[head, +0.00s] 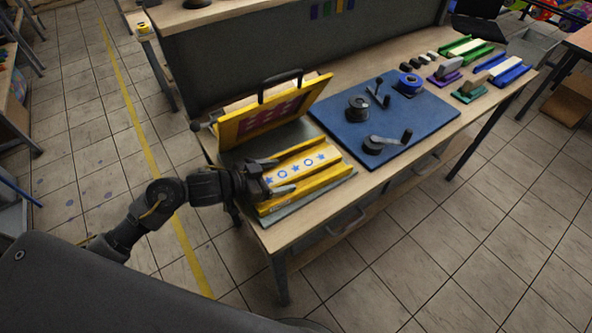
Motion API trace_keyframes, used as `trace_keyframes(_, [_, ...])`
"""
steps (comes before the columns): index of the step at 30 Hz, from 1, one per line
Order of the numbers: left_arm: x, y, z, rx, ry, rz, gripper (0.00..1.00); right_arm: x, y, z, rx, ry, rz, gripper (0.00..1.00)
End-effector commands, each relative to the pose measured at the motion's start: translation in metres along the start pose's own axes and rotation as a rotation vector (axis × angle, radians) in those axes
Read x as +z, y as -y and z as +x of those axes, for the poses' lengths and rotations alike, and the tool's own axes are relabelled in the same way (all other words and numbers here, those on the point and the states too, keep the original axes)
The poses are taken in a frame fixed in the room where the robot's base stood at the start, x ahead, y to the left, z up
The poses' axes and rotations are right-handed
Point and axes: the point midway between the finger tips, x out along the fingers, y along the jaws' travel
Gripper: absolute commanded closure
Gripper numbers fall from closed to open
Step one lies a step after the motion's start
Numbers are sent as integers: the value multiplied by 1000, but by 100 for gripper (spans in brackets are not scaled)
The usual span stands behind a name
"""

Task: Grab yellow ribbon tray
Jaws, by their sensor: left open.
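The yellow ribbon tray (326,177) lies at the near left part of the workbench. It has raised yellow rails and a pale strip (296,170) printed with blue stars and rings between them. My left gripper (284,177) is open at the tray's left end, its fingers pointing right along the tray, one toward each rail. I cannot tell whether the fingers touch the tray. The gripper hides part of the tray's left end. My right gripper is not in view.
A yellow-framed lid (310,93) with a black handle stands tilted open behind the tray. A blue mat (420,122) with black crank tools lies to the right. Green (467,46) and blue (511,75) trays and small blocks sit farther along the workbench (468,112).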

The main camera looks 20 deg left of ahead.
Motion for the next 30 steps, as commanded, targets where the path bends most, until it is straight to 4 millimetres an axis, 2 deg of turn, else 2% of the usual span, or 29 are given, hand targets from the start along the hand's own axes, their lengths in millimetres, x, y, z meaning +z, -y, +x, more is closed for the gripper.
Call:
trace_keyframes(5, [0, 0, 0, 0, 0, 0, 24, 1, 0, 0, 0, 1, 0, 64])
trace_keyframes(6, [0, 0, 0, 0, 0, 0, 26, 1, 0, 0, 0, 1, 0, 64])
trace_keyframes(19, [-1, 0, 0, -1, -2, 0, 81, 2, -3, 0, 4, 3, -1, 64])
trace_keyframes(30, [-6, 1, -2, -1, -3, 1, 81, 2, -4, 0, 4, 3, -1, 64])
